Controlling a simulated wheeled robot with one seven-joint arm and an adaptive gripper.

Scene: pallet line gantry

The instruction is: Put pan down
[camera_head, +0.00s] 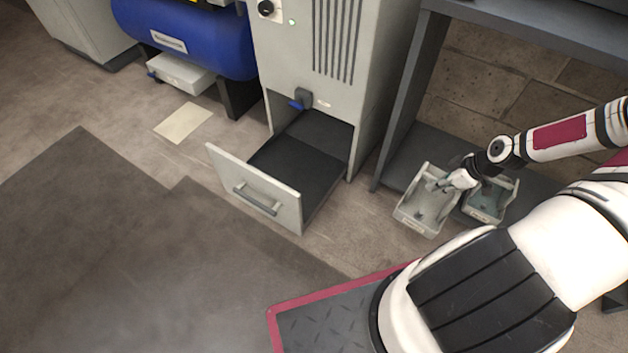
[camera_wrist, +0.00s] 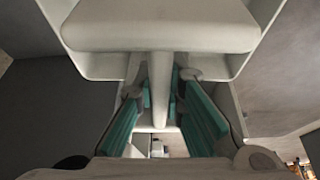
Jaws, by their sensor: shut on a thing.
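A light grey open pan (camera_head: 413,217) is at the right in the head view, beside the dark frame of a bench. My gripper (camera_head: 450,182) is at the pan's right side. In the wrist view, my gripper (camera_wrist: 162,115) has its two teal-padded fingers closed on a narrow pale upright part of the pan (camera_wrist: 160,35). The pan's broad pale underside or wall fills the top of that view. I cannot tell whether the pan touches the floor.
A grey cabinet (camera_head: 385,60) has its low drawer (camera_head: 228,180) pulled out; the drawer looks empty and dark inside. A blue tank (camera_head: 190,35) and a white box (camera_head: 183,75) are at left. The dark bench (camera_head: 405,100) stands behind the pans. Open floor lies front left.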

